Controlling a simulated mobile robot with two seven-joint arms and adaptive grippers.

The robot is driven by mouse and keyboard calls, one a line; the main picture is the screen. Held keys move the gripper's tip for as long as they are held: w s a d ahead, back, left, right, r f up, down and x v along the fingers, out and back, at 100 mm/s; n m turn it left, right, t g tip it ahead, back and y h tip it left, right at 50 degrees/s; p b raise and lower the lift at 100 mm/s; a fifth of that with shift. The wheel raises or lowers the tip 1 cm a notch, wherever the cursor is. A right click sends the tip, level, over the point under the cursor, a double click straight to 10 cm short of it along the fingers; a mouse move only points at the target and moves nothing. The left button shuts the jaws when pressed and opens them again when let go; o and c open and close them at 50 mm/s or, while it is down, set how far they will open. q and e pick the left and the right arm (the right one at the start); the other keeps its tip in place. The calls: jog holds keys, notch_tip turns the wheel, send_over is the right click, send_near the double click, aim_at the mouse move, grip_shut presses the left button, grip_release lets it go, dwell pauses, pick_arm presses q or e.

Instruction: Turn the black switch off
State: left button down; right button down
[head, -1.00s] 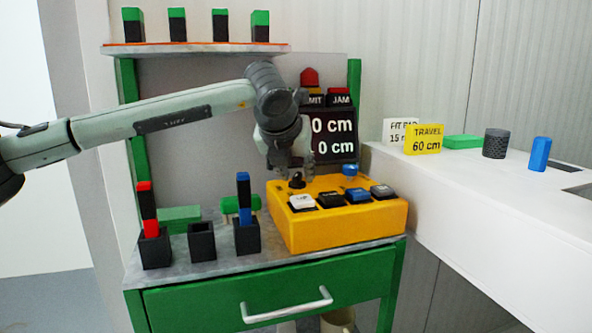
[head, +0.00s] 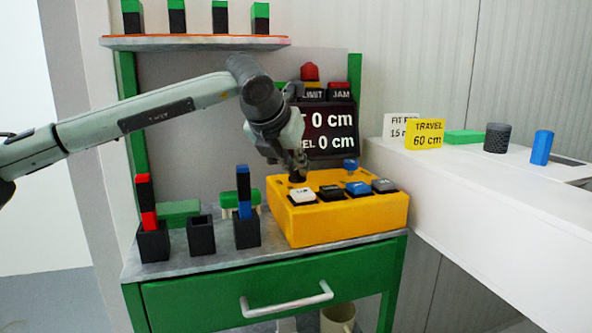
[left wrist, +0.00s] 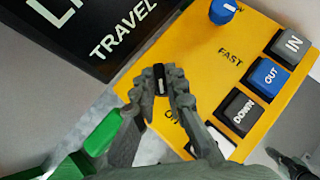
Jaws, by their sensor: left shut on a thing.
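The black switch (head: 297,178) is a small knob at the back left corner of the yellow control box (head: 340,222). In the left wrist view the black switch (left wrist: 161,86) shows between the fingertips, with a pale line on its top. My left gripper (head: 296,168) reaches down from the upper left and is shut on the switch; its fingers (left wrist: 161,78) lie on both sides of it. The label beside the switch is mostly hidden by the fingers.
A blue knob (head: 350,165) and several push buttons (head: 358,188) sit on the same box. A dark display (head: 330,130) stands behind it. Black holders with red (head: 149,220) and blue (head: 244,208) blocks stand left of the box. A white counter (head: 480,200) lies right.

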pick_arm(q)
jog(key=shift+a+f+m+g+h, duration=0.15)
jog(key=shift+m+g+h, duration=0.15)
jog(key=shift+m+h, duration=0.4)
jog(key=shift+w+m+h, duration=0.1)
jog(key=shift+m+h, duration=0.2)
jog(key=shift+m, duration=0.3)
jog(key=shift+r+m+g, duration=0.2)
jog(key=shift+m+g, duration=0.2)
jog(key=m+g+h+p, duration=0.1)
jog(key=m, duration=0.1)
jog(key=m+g+h+p, duration=0.1)
jog(key=m+p, duration=0.1)
jog(key=shift+w+a+r+h+p, duration=0.1)
jog(key=shift+w+a+h+p, duration=0.05)
jog(key=shift+h+p, duration=0.15)
jog(key=shift+w+m+g+h+p, duration=0.1)
jog(key=shift+m+g+h+p, duration=0.25)
jog(key=shift+m+g, duration=0.85)
jog(key=shift+m, duration=0.3)
pick_arm(e)
jog(key=s+f+g, duration=0.1)
jog(key=s+f, duration=0.3)
jog(key=f, duration=0.7)
jog(key=shift+d+f, duration=0.2)
jog(key=shift+d, duration=0.1)
pick_arm(q)
jog(key=c, duration=1.6)
grip_release()
